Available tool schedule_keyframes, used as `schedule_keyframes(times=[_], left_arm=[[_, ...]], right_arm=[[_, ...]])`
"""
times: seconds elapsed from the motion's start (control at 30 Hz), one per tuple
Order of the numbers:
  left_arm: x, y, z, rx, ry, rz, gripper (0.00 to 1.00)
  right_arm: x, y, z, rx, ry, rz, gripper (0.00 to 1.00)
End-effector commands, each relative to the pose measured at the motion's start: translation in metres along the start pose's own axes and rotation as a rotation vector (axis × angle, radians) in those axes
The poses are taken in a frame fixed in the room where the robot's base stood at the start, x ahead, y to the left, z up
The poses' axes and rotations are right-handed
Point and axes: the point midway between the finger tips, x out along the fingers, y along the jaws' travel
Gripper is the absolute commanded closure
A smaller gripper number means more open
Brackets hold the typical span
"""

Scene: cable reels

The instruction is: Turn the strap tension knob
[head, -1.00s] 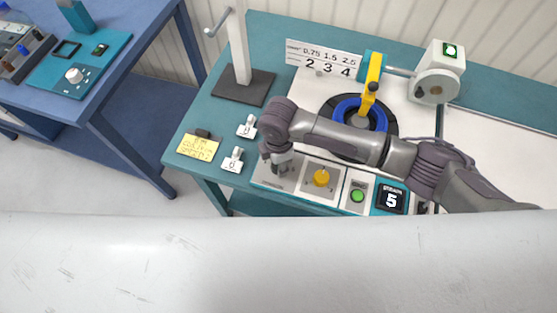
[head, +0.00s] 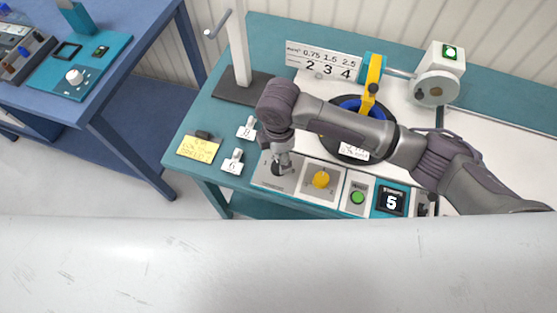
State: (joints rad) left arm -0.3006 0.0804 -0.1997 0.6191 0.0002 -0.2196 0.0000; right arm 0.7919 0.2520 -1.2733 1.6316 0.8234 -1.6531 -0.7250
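My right arm comes in from the right, across the teal bench. Its gripper (head: 281,165) points down at the leftmost grey plate (head: 267,179) of the control row at the bench's front edge. A dark round knob-like part shows under the fingertips; I cannot tell whether the fingers grip it. A yellow knob (head: 321,180) stands on the neighbouring plate, clear of the gripper. Which control is the strap tension knob cannot be read. My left gripper is not in view.
A reel (head: 343,154) with a blue hub lies behind my arm. A blue table (head: 138,45) stands farther left.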

Motion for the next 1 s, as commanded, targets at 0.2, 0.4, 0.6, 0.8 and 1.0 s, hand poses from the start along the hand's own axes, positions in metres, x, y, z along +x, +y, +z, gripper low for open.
schedule_keyframes(times=[0.2,0.4,0.6,0.8,1.0], left_arm=[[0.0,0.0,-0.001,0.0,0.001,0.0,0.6],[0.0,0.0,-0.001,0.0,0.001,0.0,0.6],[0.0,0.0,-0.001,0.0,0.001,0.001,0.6],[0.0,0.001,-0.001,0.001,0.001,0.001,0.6],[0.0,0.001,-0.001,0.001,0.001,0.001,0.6]], right_arm=[[-0.043,0.001,0.0,0.0,0.001,0.002,0.33],[-0.061,0.0,0.0,0.0,0.001,0.0,0.33],[-0.063,0.0,0.0,0.0,0.001,-0.001,0.33],[-0.063,0.0,0.0,0.0,0.001,-0.001,0.33],[-0.063,0.0,0.0,0.0,0.001,-0.001,0.33]])
